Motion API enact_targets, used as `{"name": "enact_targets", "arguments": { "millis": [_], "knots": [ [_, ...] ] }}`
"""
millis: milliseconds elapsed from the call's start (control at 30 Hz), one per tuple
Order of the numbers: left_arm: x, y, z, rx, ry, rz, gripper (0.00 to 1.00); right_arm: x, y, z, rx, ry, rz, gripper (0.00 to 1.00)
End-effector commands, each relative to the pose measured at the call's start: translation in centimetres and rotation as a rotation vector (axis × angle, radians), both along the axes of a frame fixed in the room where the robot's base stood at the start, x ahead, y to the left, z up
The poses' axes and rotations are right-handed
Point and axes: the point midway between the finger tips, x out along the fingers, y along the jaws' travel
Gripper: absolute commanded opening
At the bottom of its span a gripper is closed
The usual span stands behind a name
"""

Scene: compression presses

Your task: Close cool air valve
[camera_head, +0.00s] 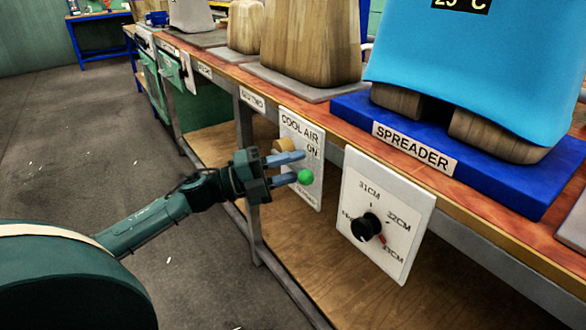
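The cool air valve has a brass-coloured body (283,147) and a round green knob (305,176). It is on a white panel (315,144) marked "COOL AIR" and "ON", which hangs from the bench front. My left gripper (299,167) is in front of this panel with its two blue-grey fingers apart. The upper finger overlaps the brass body in the picture, and the lower fingertip is at the green knob. I cannot tell whether they touch. The fingers hide part of the panel and any lever between body and knob. My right gripper is not in view.
A white dial panel (386,213) with a black knob hangs to the right of the valve panel. The bench's wooden edge (350,130) runs above both. A blue spreader base (480,150) stands on the bench. A bench leg (244,150) is close behind my gripper. The floor at left is clear.

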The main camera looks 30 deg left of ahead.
Motion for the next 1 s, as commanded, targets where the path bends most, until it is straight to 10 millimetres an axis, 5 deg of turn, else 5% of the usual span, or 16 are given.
{"name": "enact_targets", "arguments": {
  "millis": [267,700,1000],
  "knots": [
    [0.10,-0.12,-0.01,0.000,0.001,0.000,0.33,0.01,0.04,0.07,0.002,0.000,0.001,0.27],
    [0.08,-0.11,-0.02,-0.001,0.001,0.000,0.00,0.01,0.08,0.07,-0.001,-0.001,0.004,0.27],
    [0.08,-0.09,-0.02,-0.001,0.001,0.000,0.00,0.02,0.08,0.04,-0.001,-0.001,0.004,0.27]
  ]
}}
